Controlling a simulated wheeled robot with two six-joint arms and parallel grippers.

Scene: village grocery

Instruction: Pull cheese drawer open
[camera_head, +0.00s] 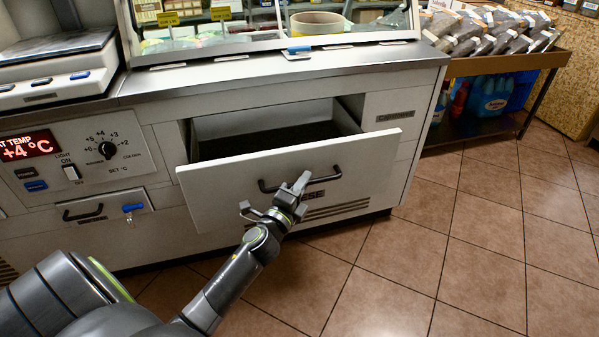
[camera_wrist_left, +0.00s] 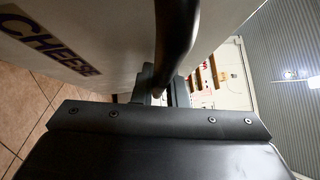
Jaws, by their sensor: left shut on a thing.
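The white cheese drawer (camera_head: 235,190) stands pulled out from the counter front, with its dark interior showing behind the front panel. Its black bar handle (camera_head: 325,179) runs across the panel, and part of the lettering shows beside my gripper. My left gripper (camera_head: 284,193) is at the handle, shut on it. In the left wrist view the dark handle (camera_wrist_left: 177,40) passes between the fingers, and the drawer front (camera_wrist_left: 110,35) reads "CHEESE". My right gripper is in neither view.
A control panel with a red temperature display (camera_head: 29,146) and a smaller closed drawer with a black handle (camera_head: 83,213) are at the left. A scale (camera_head: 55,80) stands on the counter. A rack with bagged goods (camera_head: 490,65) is at the right. The tiled floor (camera_head: 440,230) before the drawer is clear.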

